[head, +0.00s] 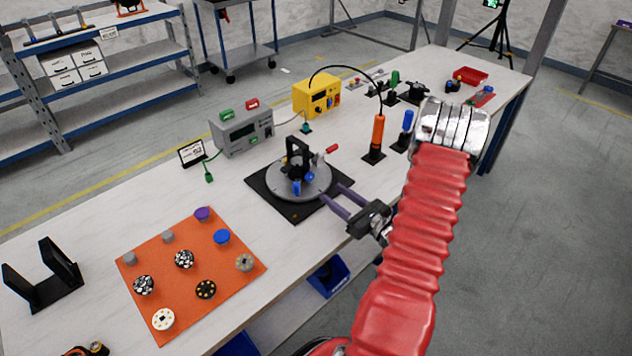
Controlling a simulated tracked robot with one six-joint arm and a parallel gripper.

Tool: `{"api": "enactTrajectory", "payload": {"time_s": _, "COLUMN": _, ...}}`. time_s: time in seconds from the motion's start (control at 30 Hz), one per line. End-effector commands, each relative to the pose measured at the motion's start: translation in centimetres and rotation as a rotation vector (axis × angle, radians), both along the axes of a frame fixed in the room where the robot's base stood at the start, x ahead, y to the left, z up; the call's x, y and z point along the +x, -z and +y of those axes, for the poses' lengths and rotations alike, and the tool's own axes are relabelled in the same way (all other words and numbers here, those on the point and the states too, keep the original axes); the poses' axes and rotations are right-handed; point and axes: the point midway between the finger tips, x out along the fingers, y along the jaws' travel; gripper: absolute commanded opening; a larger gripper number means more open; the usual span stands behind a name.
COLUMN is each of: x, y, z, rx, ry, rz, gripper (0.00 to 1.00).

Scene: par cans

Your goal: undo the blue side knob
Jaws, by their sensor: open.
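A black bracket fixture (294,152) stands on a round grey plate (316,188) on a black square mat (281,204), near the middle of the workbench. A small blue part (297,188) shows low at its front, and another blue spot (309,177) shows just to the right; I cannot tell which is the side knob. A red-handled part (331,149) sticks out at the upper right. My gripper (331,192) is open, its two purple-grey fingers reaching left to the plate's front right edge. It looks empty, apart from the blue parts.
An orange mat (198,248) with several caps and discs lies at left. A grey meter (240,128) and a yellow unit (314,93) stand behind. Upright orange (378,132) and blue (407,121) handled tools stand right of the fixture. Bare bench (100,215) shows at left.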

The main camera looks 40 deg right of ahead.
Motion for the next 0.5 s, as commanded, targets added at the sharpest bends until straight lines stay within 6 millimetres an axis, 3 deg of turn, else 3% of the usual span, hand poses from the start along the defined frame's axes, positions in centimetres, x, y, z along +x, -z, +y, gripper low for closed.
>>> {"api": "enactTrajectory", "payload": {"time_s": 0.5, "x": 7.5, "y": 0.0, "z": 0.3, "rx": -0.001, "ry": -0.003, "rz": -0.001, "gripper": 0.43}}
